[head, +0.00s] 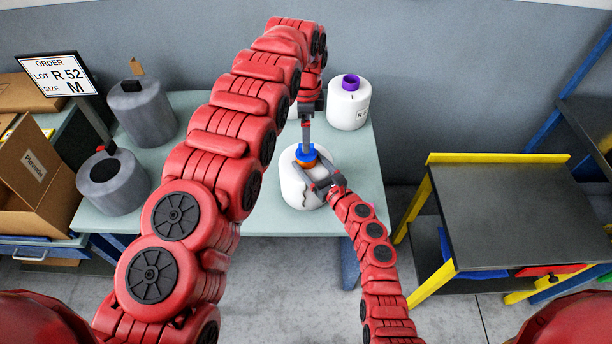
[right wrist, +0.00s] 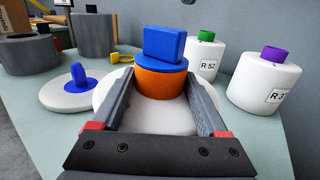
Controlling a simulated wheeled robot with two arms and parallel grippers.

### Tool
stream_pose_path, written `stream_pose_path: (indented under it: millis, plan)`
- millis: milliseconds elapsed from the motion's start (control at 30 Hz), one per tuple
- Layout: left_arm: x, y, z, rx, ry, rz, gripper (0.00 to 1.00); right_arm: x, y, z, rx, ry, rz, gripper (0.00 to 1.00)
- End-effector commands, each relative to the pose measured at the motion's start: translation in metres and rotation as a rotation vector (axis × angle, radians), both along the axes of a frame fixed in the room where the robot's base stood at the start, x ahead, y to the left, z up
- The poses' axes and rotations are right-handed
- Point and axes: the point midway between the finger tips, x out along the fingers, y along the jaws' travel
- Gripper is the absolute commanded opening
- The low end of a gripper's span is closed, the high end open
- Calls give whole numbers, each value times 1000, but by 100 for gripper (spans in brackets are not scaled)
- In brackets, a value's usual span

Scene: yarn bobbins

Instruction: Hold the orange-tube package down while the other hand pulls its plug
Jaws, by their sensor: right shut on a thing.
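The orange-tube package (head: 297,192) is a white bobbin standing upright on the table. Its orange tube (right wrist: 160,82) sticks up from the top, with a blue plug (right wrist: 164,45) seated in it. My right gripper (head: 322,180) comes in low from the right, its fingers on either side of the orange tube, shut on the package. In the right wrist view the fingers flank the tube just above the white top. My left gripper (head: 306,135) points down from above over the blue plug (head: 305,153).
A white bobbin with a purple plug (head: 348,103) and one with a green plug (right wrist: 205,58) stand behind. Grey bobbins (head: 143,112) fill the table's left. A dark yellow-edged stand (head: 500,205) is right.

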Motion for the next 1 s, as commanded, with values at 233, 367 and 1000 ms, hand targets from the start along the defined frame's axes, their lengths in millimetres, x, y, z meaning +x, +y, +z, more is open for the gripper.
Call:
stream_pose_path:
  millis: [233,367,1000]
  plan:
    - [0,0,0,0,0,8,90,0,0,0,1,-1,0,0]
    - [0,0,4,0,1,106,90,0,0,0,1,-1,0,0]
    - [1,0,59,-1,0,1450,90,0,0,0,1,0,0,0]
